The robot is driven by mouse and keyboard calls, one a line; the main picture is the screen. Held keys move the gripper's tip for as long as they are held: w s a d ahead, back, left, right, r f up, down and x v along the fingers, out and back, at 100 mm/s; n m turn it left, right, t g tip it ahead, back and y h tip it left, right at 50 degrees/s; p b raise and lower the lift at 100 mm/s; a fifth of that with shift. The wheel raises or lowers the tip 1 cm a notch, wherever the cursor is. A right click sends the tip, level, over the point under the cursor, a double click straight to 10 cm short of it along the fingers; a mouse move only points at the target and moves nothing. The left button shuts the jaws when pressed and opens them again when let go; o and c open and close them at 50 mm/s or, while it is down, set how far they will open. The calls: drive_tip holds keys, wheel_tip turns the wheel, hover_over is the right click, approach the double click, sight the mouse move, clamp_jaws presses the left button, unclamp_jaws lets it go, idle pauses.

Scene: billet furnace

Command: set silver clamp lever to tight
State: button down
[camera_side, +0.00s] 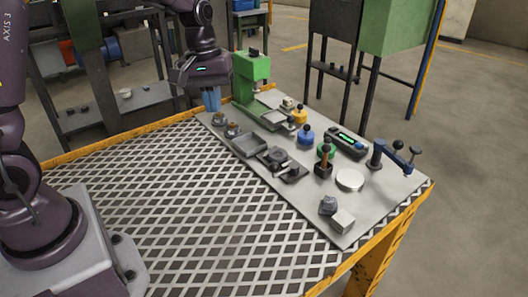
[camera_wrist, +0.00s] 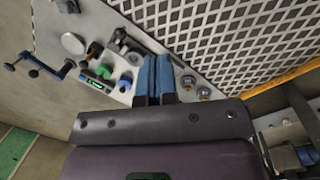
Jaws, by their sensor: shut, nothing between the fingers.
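My gripper (camera_side: 211,105) is shut and empty, its blue fingers pointing down above the far left end of the grey board. In the wrist view the shut fingers (camera_wrist: 157,62) are side by side in the middle. Two small silver round fittings (camera_side: 218,119) (camera_side: 232,130) stand on the board just below the fingers. In the wrist view they sit right of the fingers (camera_wrist: 188,82) (camera_wrist: 204,94). I cannot tell whether either is the silver clamp lever, nor its setting. A blue lever device (camera_side: 395,154) with dark knobs stands at the board's far right, away from my gripper.
A green press (camera_side: 251,75) stands close right of my gripper. The mesh tabletop (camera_side: 190,205) is clear.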

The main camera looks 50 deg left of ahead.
drive_tip(key=w+a+f+n, duration=0.2)
drive_tip(key=w+f+n, duration=0.1)
drive_tip(key=w+n, duration=0.1)
drive_tip(key=w+a+f+n+h, duration=0.1)
drive_tip(key=w+f+n, duration=0.2)
drive_tip(key=w+n, duration=0.2)
drive_tip(key=shift+w+a+n+h, duration=0.2)
drive_tip(key=shift+a+n+h, duration=0.15)
drive_tip(key=shift+n, duration=0.55)
drive_tip(key=w+d+f, duration=0.1)
drive_tip(key=d+f, duration=0.5)
drive_tip(key=f, duration=0.4)
drive_tip(key=shift+w+d+t, duration=0.15)
drive_tip(key=shift+d+t, duration=0.15)
drive_tip(key=shift+d, duration=0.1)
